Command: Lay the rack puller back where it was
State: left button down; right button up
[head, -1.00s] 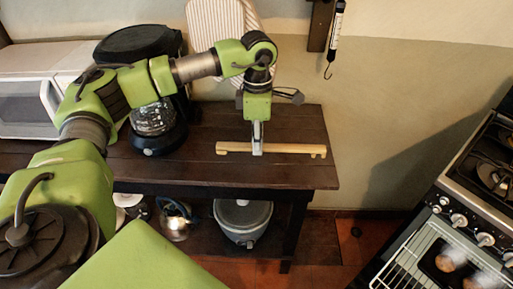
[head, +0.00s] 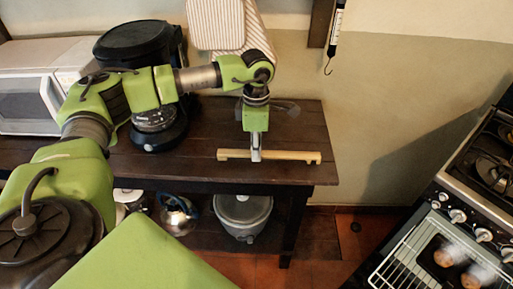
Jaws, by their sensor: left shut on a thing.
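The rack puller (head: 290,155) is a long, flat, pale wooden stick with notches near its right end. It lies level, at or just above the front part of the dark wooden table (head: 215,176); I cannot tell if it touches the top. My left gripper (head: 256,155) points down and is shut on the rack puller near its middle, left of centre. The fingers hide a small part of the stick. My right gripper is not in view.
A black coffee maker (head: 150,120) and a white microwave (head: 28,90) stand left on the table. A stove (head: 465,215) with its oven rack (head: 405,262) pulled out is at the right.

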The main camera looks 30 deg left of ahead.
pick_arm(q)
jog(key=c, duration=1.9)
grip_release()
jog(key=shift+r, duration=0.25)
notch_tip(320, 180, up, 13)
jog(key=b, duration=0.1)
jog(key=shift+f, duration=0.15)
